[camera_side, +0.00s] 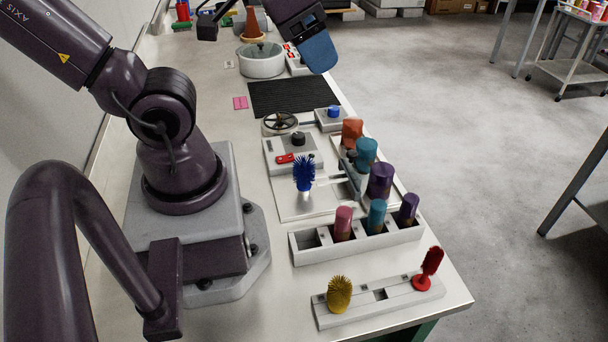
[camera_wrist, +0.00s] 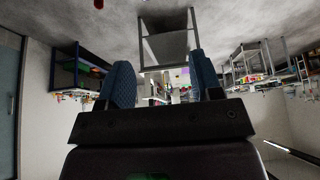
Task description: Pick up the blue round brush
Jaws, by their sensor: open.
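The blue round brush (camera_side: 304,172) stands upright, bristles up, on a pale flat plate (camera_side: 292,209) near the middle of the bench in the side view. My gripper (camera_side: 319,54) is at the top of the side view, well beyond and above the brush, apart from it. In the wrist view its two blue fingers (camera_wrist: 163,80) are spread with nothing between them. The wrist view looks out at the room, and the blue brush is not in it.
A grey rack (camera_side: 355,249) holds pink, teal and purple cylinders. A front holder (camera_side: 380,302) bears a yellow brush (camera_side: 339,294) and a red brush (camera_side: 429,269). Several cylinders (camera_side: 380,180) stand right of the blue brush. A knobbed box (camera_side: 297,139) is behind it.

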